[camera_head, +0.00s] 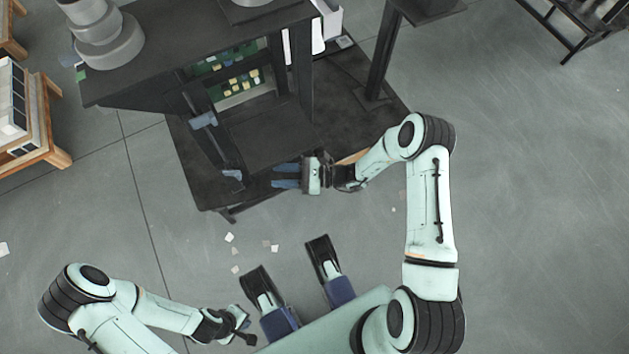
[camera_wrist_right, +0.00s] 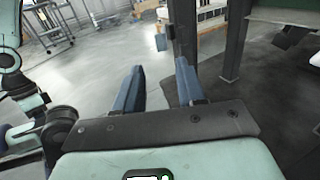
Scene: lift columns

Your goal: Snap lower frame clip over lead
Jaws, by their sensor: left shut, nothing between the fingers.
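A blue-grey clip (camera_head: 233,175) sits low on the dark front post of the black frame. A second blue-grey clip (camera_head: 204,121) sits higher on it. My right gripper (camera_head: 272,176) is level with the lower clip and to its right, with a gap between. Its two blue fingers stand apart with nothing between them; the right wrist view shows them too (camera_wrist_right: 160,78). A small blue piece (camera_wrist_right: 160,42) shows beyond the fingers there; I cannot tell which clip it is. I cannot make out a lead. My left gripper (camera_head: 244,321) is shut and empty at the bottom, far from the frame.
The black frame (camera_head: 185,150) stands on a dark base plate with green boards inside. Another dark post (camera_head: 382,50) rises at the right. Wooden crates stand at the left.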

